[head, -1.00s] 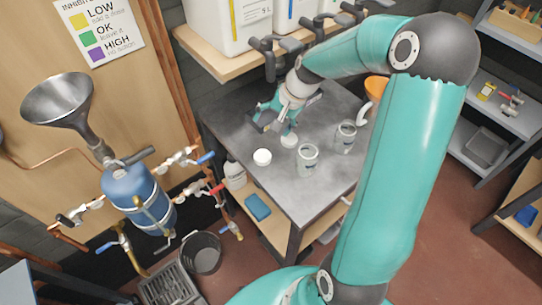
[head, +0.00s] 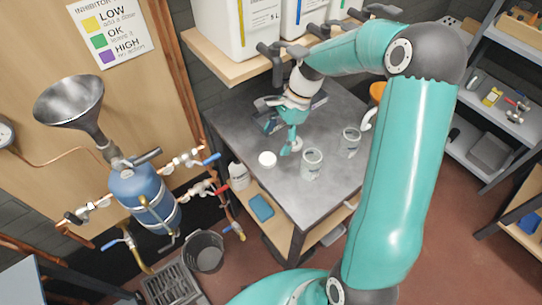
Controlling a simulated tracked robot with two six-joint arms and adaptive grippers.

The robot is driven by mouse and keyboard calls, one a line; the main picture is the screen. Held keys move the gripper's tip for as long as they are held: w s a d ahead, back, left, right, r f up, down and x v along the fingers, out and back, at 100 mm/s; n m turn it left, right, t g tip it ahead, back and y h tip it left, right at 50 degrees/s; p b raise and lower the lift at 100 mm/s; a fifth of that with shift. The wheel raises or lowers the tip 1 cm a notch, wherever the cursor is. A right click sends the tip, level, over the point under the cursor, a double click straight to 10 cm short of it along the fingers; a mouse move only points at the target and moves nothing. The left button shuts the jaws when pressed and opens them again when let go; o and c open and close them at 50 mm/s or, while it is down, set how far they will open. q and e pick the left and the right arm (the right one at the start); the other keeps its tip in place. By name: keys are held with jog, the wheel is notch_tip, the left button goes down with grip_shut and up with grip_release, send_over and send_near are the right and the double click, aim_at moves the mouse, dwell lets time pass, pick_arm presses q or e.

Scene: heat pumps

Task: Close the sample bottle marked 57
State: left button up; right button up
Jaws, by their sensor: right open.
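Two open glass sample bottles stand upright on the grey bench (head: 290,195): a nearer bottle (head: 311,165) and a farther bottle (head: 350,143) to its right. Their labels are too small to read, so I cannot tell which is 57. A white lid (head: 267,159) lies on the bench left of the nearer bottle. Another white lid (head: 297,145) lies farther back, partly hidden by my right gripper. My right gripper (head: 291,149) is open and points down at this farther lid; I cannot tell whether it touches it. My left gripper is not in view.
A shelf (head: 228,58) with white canisters (head: 247,25) overhangs the back of the bench. An orange funnel-like item (head: 377,91) stands at the back right. The bench front is clear. A blue vessel with pipes (head: 143,195) stands at left.

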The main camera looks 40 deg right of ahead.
aim_at(267, 159)
jog(key=shift+x, duration=0.9)
jog(key=shift+a, duration=0.1)
jog(key=p+x, duration=0.1)
jog(key=x, duration=0.4)
jog(key=c, duration=0.8)
